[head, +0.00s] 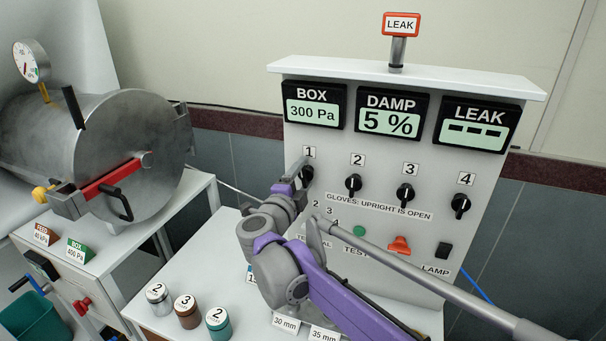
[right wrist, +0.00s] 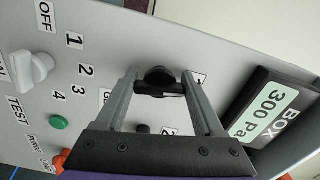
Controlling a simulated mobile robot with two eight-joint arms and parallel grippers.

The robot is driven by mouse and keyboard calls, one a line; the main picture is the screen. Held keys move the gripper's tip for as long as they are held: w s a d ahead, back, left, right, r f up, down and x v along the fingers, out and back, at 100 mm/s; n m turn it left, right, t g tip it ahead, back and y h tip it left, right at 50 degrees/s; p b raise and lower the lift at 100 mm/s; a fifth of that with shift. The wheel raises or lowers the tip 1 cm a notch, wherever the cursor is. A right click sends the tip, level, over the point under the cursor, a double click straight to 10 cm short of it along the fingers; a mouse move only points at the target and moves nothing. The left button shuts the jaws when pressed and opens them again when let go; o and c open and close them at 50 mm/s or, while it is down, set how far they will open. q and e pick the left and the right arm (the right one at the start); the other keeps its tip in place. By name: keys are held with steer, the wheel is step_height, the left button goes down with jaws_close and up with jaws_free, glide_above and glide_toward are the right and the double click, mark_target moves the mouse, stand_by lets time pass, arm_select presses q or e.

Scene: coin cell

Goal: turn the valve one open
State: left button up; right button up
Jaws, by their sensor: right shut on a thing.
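Valve one is a black knob (head: 306,174) under the label 1 at the left of the grey panel (head: 480,255). My right gripper (head: 298,170) reaches it from the left and partly covers it. In the right wrist view, the fingers of my right gripper (right wrist: 160,82) are shut on the knob (right wrist: 160,88). The knob's bar runs left to right between the fingers, roughly along the panel's up-down direction. The exact angle is hard to tell. My left gripper is not in view.
Black valve knobs 2 (head: 353,184), 3 (head: 405,194) and 4 (head: 460,204) stand to the right. A red knob (head: 399,245) is below. The BOX display (head: 314,105) reads 300 Pa. Several numbered jars, including a teal one (head: 217,326), stand on the bench. A steel chamber (head: 130,140) is left.

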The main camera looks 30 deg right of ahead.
steer(key=shift+m, duration=1)
steer(key=o, duration=1.4)
steer(key=v, duration=1.1)
steer(key=shift+b, duration=0.3)
steer(key=shift+w, duration=0.1)
